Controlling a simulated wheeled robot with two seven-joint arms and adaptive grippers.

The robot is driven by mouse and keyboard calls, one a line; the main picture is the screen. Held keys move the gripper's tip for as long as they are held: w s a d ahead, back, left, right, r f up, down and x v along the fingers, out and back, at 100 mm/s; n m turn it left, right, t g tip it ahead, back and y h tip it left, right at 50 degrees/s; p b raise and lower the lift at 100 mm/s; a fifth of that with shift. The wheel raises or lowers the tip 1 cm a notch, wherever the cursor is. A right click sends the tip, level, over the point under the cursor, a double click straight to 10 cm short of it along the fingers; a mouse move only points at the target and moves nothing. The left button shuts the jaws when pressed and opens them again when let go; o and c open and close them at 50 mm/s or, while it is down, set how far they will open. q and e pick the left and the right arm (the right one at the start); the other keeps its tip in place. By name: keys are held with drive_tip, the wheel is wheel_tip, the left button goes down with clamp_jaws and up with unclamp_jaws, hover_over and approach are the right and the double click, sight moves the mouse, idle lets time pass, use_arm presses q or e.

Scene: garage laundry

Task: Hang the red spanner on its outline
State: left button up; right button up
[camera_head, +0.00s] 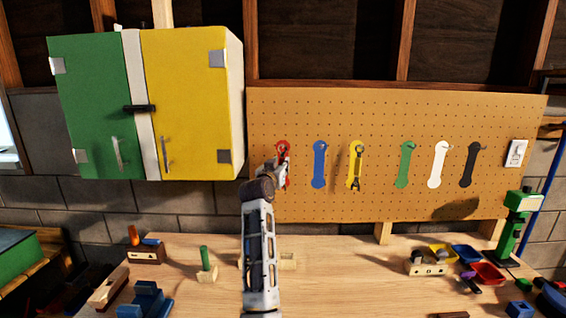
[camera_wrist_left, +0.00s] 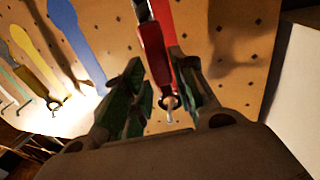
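The gripper also shows at the pegboard in the head view (camera_head: 280,164). The spanner lies in front of its red outline (camera_head: 287,184), roughly lined up with it. The gripper and spanner hide part of that outline. In the wrist view the spanner's dark ring end is at a pale peg; I cannot tell whether the peg passes through the ring. My right gripper is not in view.
The pegboard (camera_head: 400,205) also has blue (camera_head: 320,165), green, white and black outlines. A yellow spanner (camera_head: 356,170) hangs on the yellow one. A green and yellow cabinet (camera_head: 190,100) is close on the left. The workbench (camera_head: 340,290) below holds blocks and small coloured bins.

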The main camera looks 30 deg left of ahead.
use_arm(q)
drive_tip(key=shift+p+x, duration=0.3)
drive_tip(key=shift+x, duration=1.45)
clamp_jaws()
drive_tip(key=shift+o, duration=2)
unclamp_jaws()
drive_tip(key=shift+s, duration=0.2)
drive_tip(key=v, duration=1.1)
drive_tip(key=shift+s+d, duration=0.15)
drive_tip(key=shift+s, duration=0.1)
